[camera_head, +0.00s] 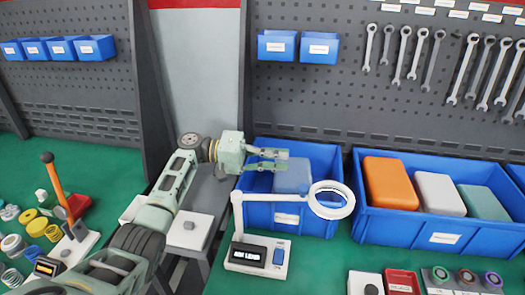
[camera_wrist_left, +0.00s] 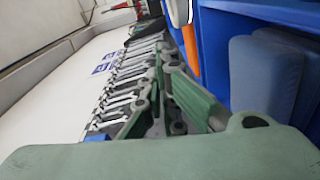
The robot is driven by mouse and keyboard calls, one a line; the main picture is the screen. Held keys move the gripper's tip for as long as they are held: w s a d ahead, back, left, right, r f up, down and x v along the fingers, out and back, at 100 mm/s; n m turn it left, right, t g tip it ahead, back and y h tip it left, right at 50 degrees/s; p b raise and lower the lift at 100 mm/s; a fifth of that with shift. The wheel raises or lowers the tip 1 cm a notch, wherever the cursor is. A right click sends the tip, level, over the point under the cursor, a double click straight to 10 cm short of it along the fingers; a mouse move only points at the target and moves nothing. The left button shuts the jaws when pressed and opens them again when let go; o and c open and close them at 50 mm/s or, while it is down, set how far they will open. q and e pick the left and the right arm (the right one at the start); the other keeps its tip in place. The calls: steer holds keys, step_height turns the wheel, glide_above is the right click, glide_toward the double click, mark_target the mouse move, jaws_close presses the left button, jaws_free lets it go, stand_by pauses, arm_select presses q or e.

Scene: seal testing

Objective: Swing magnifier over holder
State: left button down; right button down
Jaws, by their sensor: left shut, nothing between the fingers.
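The white magnifier has a round ring lens (camera_head: 331,200) on a horizontal arm, carried by a post at the left. The post rises from a white tester base (camera_head: 257,256) with a dark lettered display and a blue part on top. The ring appears in front of the blue bin and right of the base. My left gripper (camera_head: 284,160) is shut and empty, above and behind the magnifier arm, over the blue bin. Its green fingers also show in the left wrist view (camera_wrist_left: 190,100). I cannot tell which part is the holder. My right gripper is out of view.
A blue bin (camera_head: 290,217) with a blue-grey block (camera_head: 292,176) stands behind the magnifier. A wider bin (camera_head: 405,234) at the right holds orange, white and teal blocks. Wrenches (camera_head: 412,55) hang on the pegboard. Small parts lie at the left and front right.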

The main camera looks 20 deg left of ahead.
arm_select(q)
steer(key=s+d+p, duration=0.1)
steer(key=d+p, duration=0.1)
steer(key=d, duration=0.1)
steer(key=s+d+p, duration=0.1)
steer(key=shift+s+d+f, duration=0.25)
steer(key=shift+s+f, duration=0.1)
steer(key=shift+f, duration=0.05)
